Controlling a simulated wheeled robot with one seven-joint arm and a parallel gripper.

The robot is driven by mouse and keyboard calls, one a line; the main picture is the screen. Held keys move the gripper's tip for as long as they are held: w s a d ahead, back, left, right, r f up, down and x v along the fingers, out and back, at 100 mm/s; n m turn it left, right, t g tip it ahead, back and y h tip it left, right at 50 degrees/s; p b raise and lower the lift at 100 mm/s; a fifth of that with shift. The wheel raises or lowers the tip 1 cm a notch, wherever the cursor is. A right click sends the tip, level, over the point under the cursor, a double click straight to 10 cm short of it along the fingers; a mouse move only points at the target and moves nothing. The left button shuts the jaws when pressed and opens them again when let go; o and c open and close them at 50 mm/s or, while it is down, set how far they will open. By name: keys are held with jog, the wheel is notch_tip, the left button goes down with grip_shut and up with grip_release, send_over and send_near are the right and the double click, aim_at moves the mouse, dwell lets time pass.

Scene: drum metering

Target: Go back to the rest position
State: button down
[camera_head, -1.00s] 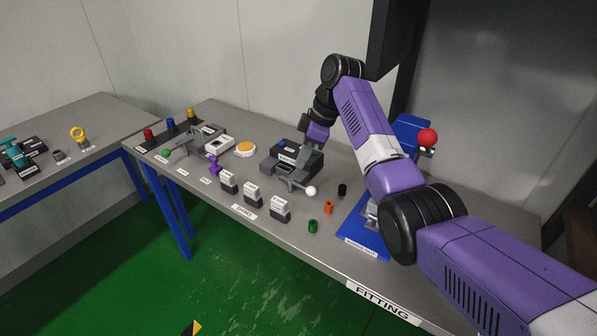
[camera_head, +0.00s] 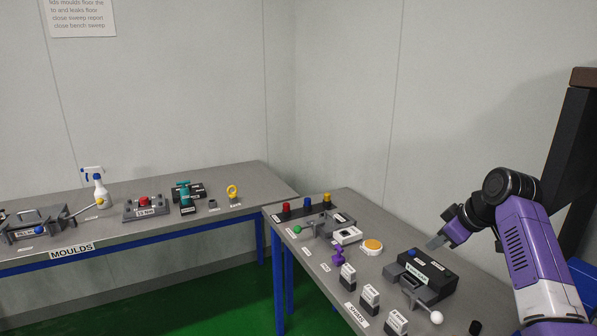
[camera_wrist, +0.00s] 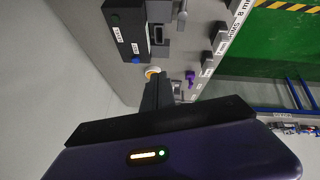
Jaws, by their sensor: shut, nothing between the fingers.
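My arm reaches in from the right in the head view, with my gripper (camera_head: 437,242) pointing left above the fitting bench (camera_head: 385,222). The fingers look closed together and hold nothing. In the wrist view my gripper (camera_wrist: 157,92) points at the bench, its fingertips near the yellow disc. The black box with a blue button (camera_head: 420,268) sits below and in front of my gripper, apart from it. Its lever ends in a white ball (camera_head: 436,317).
Labelled shim blocks (camera_head: 370,299), a purple piece (camera_head: 338,254), a yellow disc (camera_head: 372,246) and a rack of red, blue and yellow knobs (camera_head: 307,206) stand on this bench. The moulds bench (camera_head: 120,235) is at left, with a spray bottle (camera_head: 100,188). Green floor (camera_head: 225,312) lies below.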

jog(key=s+a+f+m+t+h, duration=0.2)
jog(key=s+a+f+m+t, duration=0.25)
jog(key=s, duration=0.35)
jog(key=s+a+f+m+t+h, duration=0.2)
jog(key=s+a+f+m+t, duration=0.15)
jog(key=s+f+t, duration=0.35)
jog(key=s+a+g, duration=0.1)
jog(key=s+a, duration=0.1)
jog(key=s, duration=1.3)
jog(key=s+a+r+g+y, duration=0.1)
jog(key=s+a, duration=0.2)
jog(key=s, duration=1.2)
jog(key=s+a+g+y, duration=0.1)
jog(key=s+a, duration=0.2)
jog(key=s, duration=1.1)
jog(key=shift+s+r, duration=0.4)
